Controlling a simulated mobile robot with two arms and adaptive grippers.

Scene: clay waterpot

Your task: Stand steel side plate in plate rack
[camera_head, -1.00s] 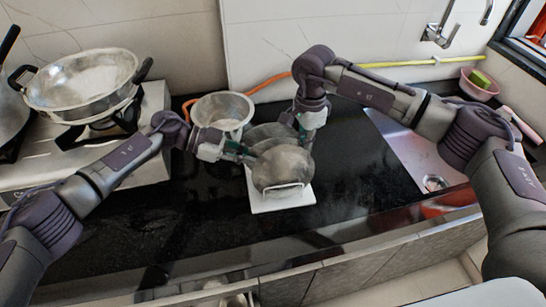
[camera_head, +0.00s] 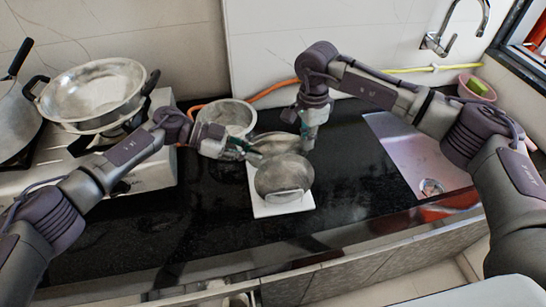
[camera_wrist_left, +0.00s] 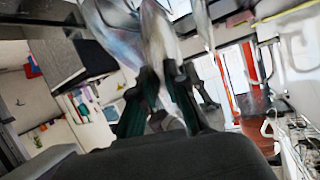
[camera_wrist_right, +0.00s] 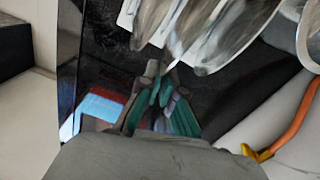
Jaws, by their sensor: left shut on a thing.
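A steel plate (camera_head: 273,142) is held tilted behind the white plate rack (camera_head: 280,209) in the head view. My left gripper (camera_head: 247,150) is shut on its left side; a shiny plate (camera_wrist_left: 155,35) shows between the fingers in the left wrist view. Another steel plate (camera_head: 283,176) stands upright at the rack's front. My right gripper (camera_head: 306,143) points down just right of the held plate, its fingertips partly hidden. In the right wrist view, its fingers (camera_wrist_right: 160,92) are close together below several plate edges (camera_wrist_right: 200,30); whether they are open is unclear.
A steel pot (camera_head: 226,115) stands close behind my left gripper. A wide pan (camera_head: 93,92) sits on the stove at left. The sink (camera_head: 415,155) is at right, and an orange hose (camera_head: 272,91) runs along the wall. Dark counter (camera_head: 200,215) left of the rack is clear.

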